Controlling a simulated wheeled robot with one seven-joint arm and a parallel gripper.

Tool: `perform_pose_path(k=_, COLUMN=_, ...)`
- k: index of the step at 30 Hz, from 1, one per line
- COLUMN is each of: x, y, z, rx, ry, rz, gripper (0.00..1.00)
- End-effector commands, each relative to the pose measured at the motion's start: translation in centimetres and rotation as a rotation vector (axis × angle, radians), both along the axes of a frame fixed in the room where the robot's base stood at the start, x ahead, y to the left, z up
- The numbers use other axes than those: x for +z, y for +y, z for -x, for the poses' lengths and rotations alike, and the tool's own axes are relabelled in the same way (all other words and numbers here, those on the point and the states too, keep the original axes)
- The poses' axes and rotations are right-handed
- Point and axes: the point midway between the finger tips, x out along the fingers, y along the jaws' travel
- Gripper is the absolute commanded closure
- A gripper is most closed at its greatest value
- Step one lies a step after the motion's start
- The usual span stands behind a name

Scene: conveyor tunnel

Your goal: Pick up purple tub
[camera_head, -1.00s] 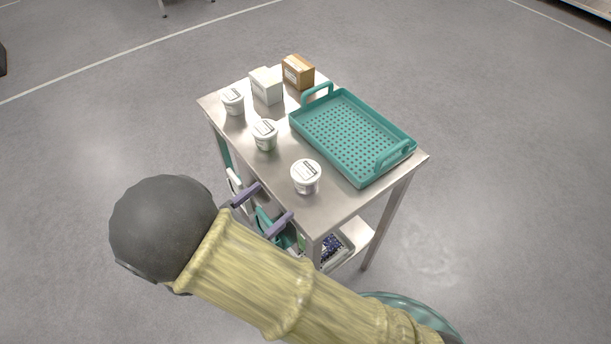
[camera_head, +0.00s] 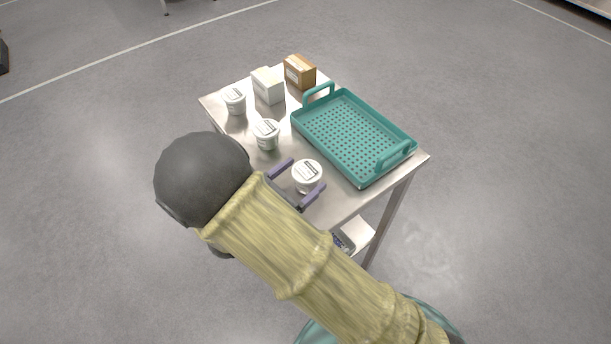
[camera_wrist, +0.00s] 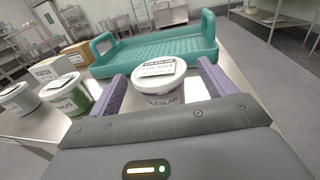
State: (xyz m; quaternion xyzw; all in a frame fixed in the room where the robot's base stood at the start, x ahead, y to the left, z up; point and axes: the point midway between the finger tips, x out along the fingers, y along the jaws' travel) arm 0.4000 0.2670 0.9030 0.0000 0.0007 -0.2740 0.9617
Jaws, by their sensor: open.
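A white-lidded tub (camera_head: 307,173) stands upright near the front edge of the steel table. In the wrist view this tub (camera_wrist: 160,76) has a label reading "COLESLAW", and its side looks faintly purple below the lid. My gripper (camera_head: 305,177) is open, with one purple finger on each side of this tub. The fingers are around it, and gaps seem to show between them and the lid. Two similar tubs stand to the left: one greenish (camera_wrist: 66,93) and one pale (camera_wrist: 17,98). No plainly purple tub shows.
A teal perforated tray (camera_head: 352,137) with raised handles lies just behind and right of the tub. A white box (camera_head: 267,87) and a brown box (camera_head: 299,73) stand at the table's far end. The table (camera_head: 345,203) is bare at its front right.

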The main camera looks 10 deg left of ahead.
Motion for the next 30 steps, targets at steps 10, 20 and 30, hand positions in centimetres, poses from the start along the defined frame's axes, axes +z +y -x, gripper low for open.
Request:
perform_pose_path(k=10, x=-0.1, y=-2.0, z=-3.7, rx=0.004, ry=-0.001, rz=0.001, gripper=0.17)
perform_pose_path(k=20, x=-0.1, y=-1.9, z=-3.8, rx=0.007, ry=-0.001, rz=0.001, gripper=0.17)
perform_pose_path(k=30, x=-0.1, y=-2.0, z=-3.8, rx=0.006, ry=-0.001, rz=0.001, gripper=0.43)
